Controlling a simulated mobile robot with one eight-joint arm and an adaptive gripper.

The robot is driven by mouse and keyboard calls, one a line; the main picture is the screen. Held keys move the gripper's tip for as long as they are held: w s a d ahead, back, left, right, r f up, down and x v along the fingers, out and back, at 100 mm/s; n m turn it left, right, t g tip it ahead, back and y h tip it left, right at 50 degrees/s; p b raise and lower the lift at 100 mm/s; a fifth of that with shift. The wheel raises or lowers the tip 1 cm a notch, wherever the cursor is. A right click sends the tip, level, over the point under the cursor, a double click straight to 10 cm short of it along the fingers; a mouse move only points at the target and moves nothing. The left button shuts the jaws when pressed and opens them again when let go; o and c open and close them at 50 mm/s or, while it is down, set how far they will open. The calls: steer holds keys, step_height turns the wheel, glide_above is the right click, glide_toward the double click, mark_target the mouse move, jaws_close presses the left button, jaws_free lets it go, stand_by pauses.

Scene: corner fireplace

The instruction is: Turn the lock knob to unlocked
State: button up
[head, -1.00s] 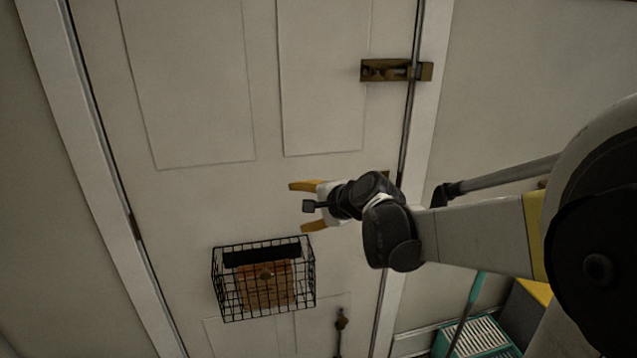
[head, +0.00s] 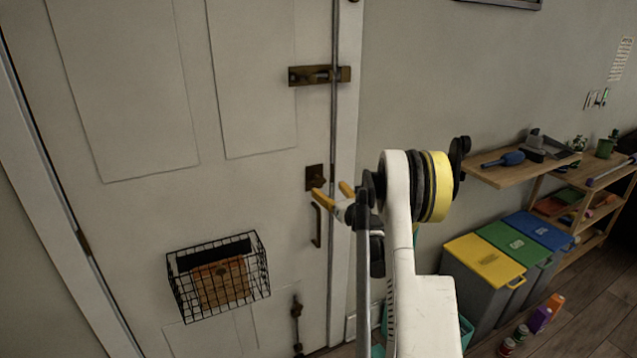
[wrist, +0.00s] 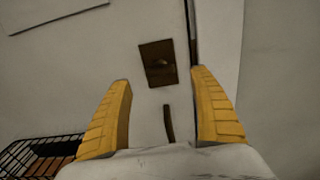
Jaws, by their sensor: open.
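The lock knob (head: 315,178) is a small dark knob on a brown square plate near the door's right edge. In the wrist view the plate with the knob (wrist: 158,63) lies ahead, between and a little beyond my fingertips. My gripper (head: 332,190) is open and empty, with its yellow fingers pointing at the door beside the plate. In the wrist view my gripper (wrist: 160,76) has one finger on each side of the plate. I cannot tell whether a fingertip touches the door. The knob's exact turn is too small and dark to read.
A door handle (head: 316,225) hangs just below the plate. A sliding bolt (head: 318,76) is above and another latch (head: 297,320) below. A wire basket (head: 220,276) hangs on the door at left. Lidded bins (head: 485,262) and a wall shelf (head: 520,170) stand to the right.

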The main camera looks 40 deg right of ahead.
mark_target(320, 182)
steer(key=b+x, duration=0.1)
steer(key=x, duration=0.6)
steer(key=shift+w, duration=0.35)
steer(key=c, duration=1.2)
